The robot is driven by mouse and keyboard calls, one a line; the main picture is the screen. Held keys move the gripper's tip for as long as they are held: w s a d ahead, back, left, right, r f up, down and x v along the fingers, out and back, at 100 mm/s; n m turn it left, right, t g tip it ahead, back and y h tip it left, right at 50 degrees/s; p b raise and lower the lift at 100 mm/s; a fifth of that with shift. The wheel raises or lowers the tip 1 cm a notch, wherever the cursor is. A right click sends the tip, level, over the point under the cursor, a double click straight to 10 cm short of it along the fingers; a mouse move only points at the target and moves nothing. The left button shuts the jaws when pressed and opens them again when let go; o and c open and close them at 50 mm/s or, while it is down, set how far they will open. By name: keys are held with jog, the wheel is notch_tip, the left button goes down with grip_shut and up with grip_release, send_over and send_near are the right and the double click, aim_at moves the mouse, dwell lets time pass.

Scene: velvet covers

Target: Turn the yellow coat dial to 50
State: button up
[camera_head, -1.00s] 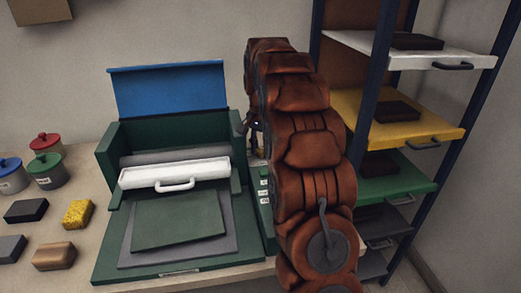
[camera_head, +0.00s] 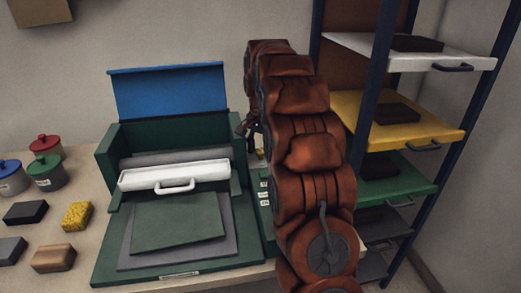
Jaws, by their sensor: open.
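The yellow coat dial cannot be made out in this view. A green machine (camera_head: 242,165) with a raised blue lid (camera_head: 170,90) stands on the table. A green panel with small white labels (camera_head: 264,192) shows at its right side, mostly hidden behind my brown arm. My gripper (camera_head: 250,127) is small and dark at the machine's upper right side, partly hidden by my arm. It is open, and I see nothing held in it. Whether it touches anything is hidden.
A white bar with a handle (camera_head: 174,174) crosses the machine above a dark green sheet (camera_head: 178,221). Lidded pots (camera_head: 46,172), a yellow sponge (camera_head: 77,215) and blocks (camera_head: 54,258) lie at left. A rack with coloured shelves (camera_head: 398,118) stands close at right.

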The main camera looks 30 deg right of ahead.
aim_at(260, 151)
jog(key=shift+r, duration=0.1)
jog(key=shift+r, duration=3.6)
